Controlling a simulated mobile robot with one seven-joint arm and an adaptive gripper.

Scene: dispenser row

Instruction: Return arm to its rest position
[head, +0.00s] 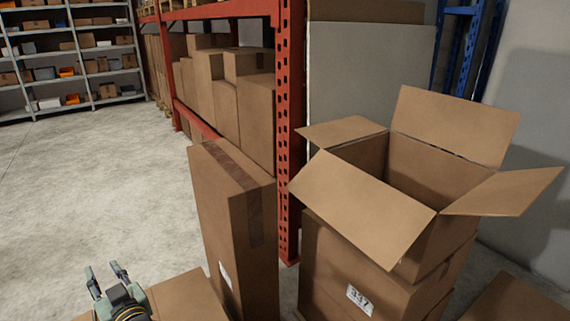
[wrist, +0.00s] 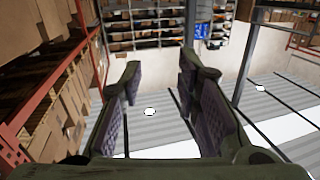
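My gripper (head: 106,279) shows at the bottom left of the head view, above or in front of a low cardboard box. Its two fingers stand apart. In the wrist view my gripper (wrist: 155,95) has a wide gap between its padded fingers, and nothing is between them. Most of my arm is outside the head view.
A tall closed box (head: 232,235) stands right of my gripper. An open empty-looking box (head: 370,205) sits on a box labelled 337 (head: 345,270). A red rack (head: 287,130) holds several boxes. Grey shelves (head: 75,75) stand at the back left. Concrete floor (head: 95,180) is clear.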

